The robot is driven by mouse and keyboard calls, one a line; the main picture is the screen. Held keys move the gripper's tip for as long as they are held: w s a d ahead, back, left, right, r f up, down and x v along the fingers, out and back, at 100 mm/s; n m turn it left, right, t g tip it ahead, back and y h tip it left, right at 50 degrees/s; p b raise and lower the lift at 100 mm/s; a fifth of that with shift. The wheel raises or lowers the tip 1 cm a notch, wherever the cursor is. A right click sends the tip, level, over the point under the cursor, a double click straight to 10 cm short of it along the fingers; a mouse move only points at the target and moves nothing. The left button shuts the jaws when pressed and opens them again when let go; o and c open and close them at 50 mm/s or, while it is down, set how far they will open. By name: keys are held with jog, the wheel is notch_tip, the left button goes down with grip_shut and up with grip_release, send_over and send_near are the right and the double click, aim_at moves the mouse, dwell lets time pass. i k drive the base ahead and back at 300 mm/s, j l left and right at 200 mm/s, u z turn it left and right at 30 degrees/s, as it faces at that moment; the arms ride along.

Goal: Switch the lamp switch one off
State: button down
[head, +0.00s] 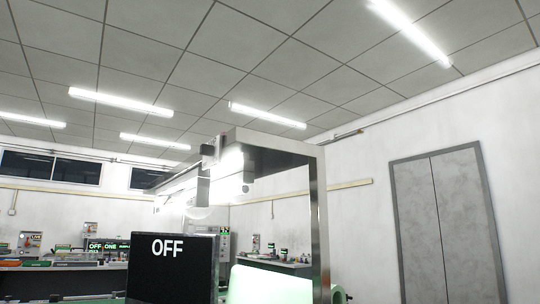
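A black panel (172,270) with the white word OFF stands at the bottom centre. Small dark signs (108,246) at the far left read OFF and ONE, with a further word too small to read surely. A brightly lit lamp (229,163) hangs under a metal frame (319,222) above the black panel. I cannot make out which thing is lamp switch one. My gripper is not in view.
A cluttered bench (60,268) runs along the left wall. A pale green glowing panel (268,286) is right of the black panel. Grey double doors (448,228) are on the right wall. Several ceiling lights are lit.

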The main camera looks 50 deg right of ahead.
aim_at(207, 150)
jog(key=z, duration=0.9)
